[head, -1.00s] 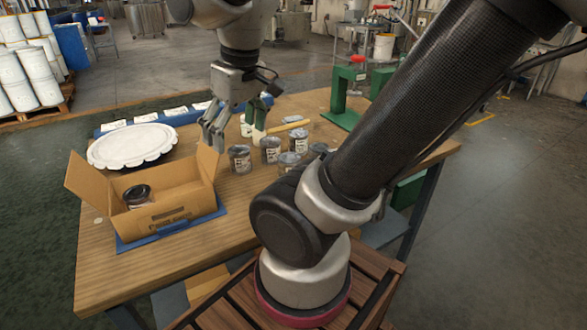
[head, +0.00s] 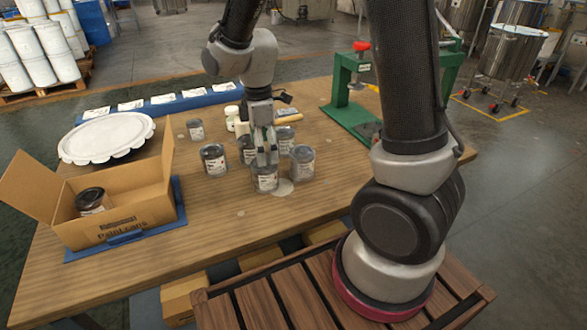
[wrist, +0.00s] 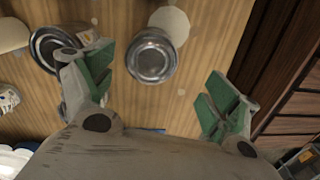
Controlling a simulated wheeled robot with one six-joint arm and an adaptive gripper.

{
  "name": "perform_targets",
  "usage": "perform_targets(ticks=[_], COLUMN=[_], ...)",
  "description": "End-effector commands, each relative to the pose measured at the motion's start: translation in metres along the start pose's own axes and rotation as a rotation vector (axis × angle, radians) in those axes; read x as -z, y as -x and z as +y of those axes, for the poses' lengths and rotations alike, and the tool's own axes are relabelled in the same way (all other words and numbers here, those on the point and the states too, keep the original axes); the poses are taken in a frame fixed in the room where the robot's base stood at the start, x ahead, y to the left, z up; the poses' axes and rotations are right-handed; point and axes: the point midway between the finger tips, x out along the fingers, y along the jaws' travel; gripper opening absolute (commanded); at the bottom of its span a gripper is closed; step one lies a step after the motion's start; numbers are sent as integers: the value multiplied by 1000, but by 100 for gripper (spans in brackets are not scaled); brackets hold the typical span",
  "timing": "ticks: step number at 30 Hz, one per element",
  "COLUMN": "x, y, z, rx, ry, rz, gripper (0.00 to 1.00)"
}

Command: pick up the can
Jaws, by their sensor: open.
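Several grey metal cans with pale labels stand upright on the wooden table. In the head view my gripper (head: 266,152) points down over the front can (head: 265,180), its fingers partly covering it. Other cans stand close by: one to the right (head: 302,163), one to the left (head: 214,160), and some behind. In the wrist view my gripper (wrist: 160,72) is open and empty. A can (wrist: 151,58) shows between the spread fingers, beyond their tips. Another can (wrist: 50,46) is partly hidden behind the left finger. Whether a finger touches a can is unclear.
An open cardboard box (head: 120,218) with a dark-lidded can (head: 91,201) inside stands at the left on a blue mat. Behind it is a white scalloped disc (head: 105,137). A green press stand (head: 345,90) stands back right. The table front left of the cans is clear.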

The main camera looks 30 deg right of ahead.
Motion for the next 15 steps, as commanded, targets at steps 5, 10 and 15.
perform_targets(ticks=[5,10,15], x=[4,5,5], y=[1,-8,-29], z=[7,8,8], rx=[-28,-29,-29], ry=[142,197,197], rz=[16,15,15], gripper=[88,88,88])
